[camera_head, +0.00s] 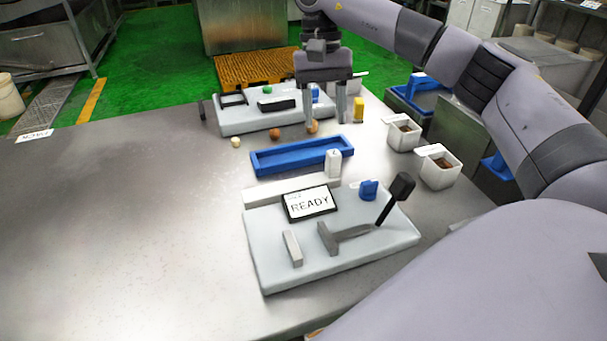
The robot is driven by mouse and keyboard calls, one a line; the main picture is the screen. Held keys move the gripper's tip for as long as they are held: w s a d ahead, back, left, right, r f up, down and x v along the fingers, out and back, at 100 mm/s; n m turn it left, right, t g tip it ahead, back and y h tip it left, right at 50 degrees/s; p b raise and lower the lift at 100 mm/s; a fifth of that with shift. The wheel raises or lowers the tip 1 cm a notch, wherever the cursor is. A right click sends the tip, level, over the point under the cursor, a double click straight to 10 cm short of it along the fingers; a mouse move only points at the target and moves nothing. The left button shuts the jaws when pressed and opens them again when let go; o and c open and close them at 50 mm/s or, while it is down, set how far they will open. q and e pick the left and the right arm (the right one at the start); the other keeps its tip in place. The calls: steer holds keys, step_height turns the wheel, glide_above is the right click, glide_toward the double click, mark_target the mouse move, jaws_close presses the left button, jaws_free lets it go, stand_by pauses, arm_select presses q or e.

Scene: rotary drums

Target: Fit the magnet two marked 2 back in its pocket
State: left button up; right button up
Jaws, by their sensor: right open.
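A small white block (332,163) stands upright at the front edge of the blue tray (262,165). It carries a small dark mark, too small to read for certain, and may be the magnet marked 2. I cannot make out which opening is its pocket. My right gripper (325,119) points down behind the blue tray, beyond the white block. Its two fingers are apart, with nothing seen between them. One fingertip shows close to a small orange-brown ball (312,128); I cannot tell whether they touch. My left gripper is out of view.
A grey panel (280,270) in front holds a READY screen (310,203), a grey T-shaped piece (343,238) and a black-knobbed lever (396,196). Another panel (235,122) lies behind. Two white bins (440,178) (403,143) stand right.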

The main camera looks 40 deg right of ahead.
mark_target(301, 182)
steer(key=a+f+m+b, duration=0.1)
steer(key=m+b, duration=0.1)
steer(key=m, duration=0.1)
steer(key=a+f+m+t+b, duration=0.1)
steer(key=a+f+m, duration=0.1)
steer(key=m, duration=0.1)
steer(key=a+f+m+b, duration=0.1)
steer(key=m+b, duration=0.1)
steer(key=m, duration=0.1)
steer(key=shift+a+f+h+b, duration=0.15)
steer(key=shift+h+b, duration=0.15)
steer(key=m, duration=0.1)
steer(key=a+f+m+b, duration=0.1)
steer(key=shift+s+m+t+b, duration=0.1)
steer(key=shift+m+t+b, duration=0.2)
steer(key=shift+m+t, duration=0.1)
steer(key=m, duration=0.1)
steer(key=a+m+b, duration=0.1)
steer(key=shift+a+f+m+t, duration=0.1)
steer(key=shift+f+m+t, duration=0.2)
steer(key=shift+m, duration=0.1)
steer(key=shift+s+d+f+b, duration=0.1)
steer(key=shift+d+f+b, duration=0.1)
steer(key=shift+f, duration=1.55)
steer(key=shift+s+d+f+b, duration=0.1)
steer(key=shift+d+f+b, duration=0.1)
steer(key=shift+f, duration=1.55)
jaws_close()
steer(key=shift+r, duration=0.1)
